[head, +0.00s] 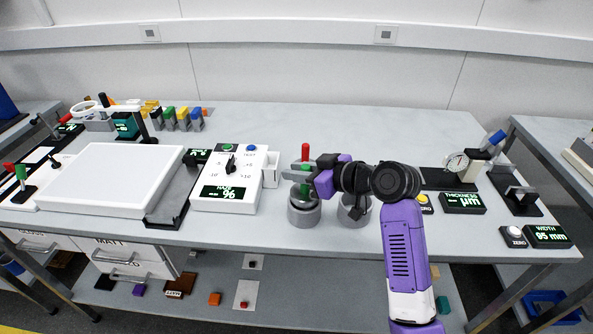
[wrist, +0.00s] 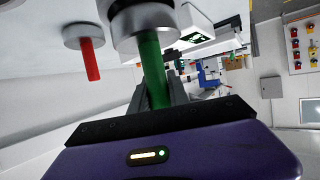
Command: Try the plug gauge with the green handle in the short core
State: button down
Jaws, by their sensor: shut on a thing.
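My gripper (head: 298,174) is shut on the green handle (wrist: 153,70) of a plug gauge. In the head view, part of the green handle (head: 304,189) shows just below the fingers, directly over the left grey cylindrical core (head: 304,215). In the wrist view, the handle meets a round grey metal part (wrist: 145,22). I cannot tell how far the plug is inside the core. A second grey core (head: 354,215) stands to the right, partly behind my wrist. Which core is shorter is unclear. A red-handled gauge (head: 305,152) stands behind my gripper; it also shows in the wrist view (wrist: 90,60).
A light panel (head: 110,178) lies farther left. A thickness gauge (head: 462,203) stands to the right. The bench behind is mostly clear.

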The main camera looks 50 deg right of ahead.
jog(key=shift+f+b, duration=0.35)
jog(key=shift+f, duration=0.3)
dwell(0.9)
jog(key=shift+r, duration=0.15)
jog(key=shift+r+p, duration=1.65)
jog(key=shift+r, duration=0.2)
jog(key=shift+r, duration=0.1)
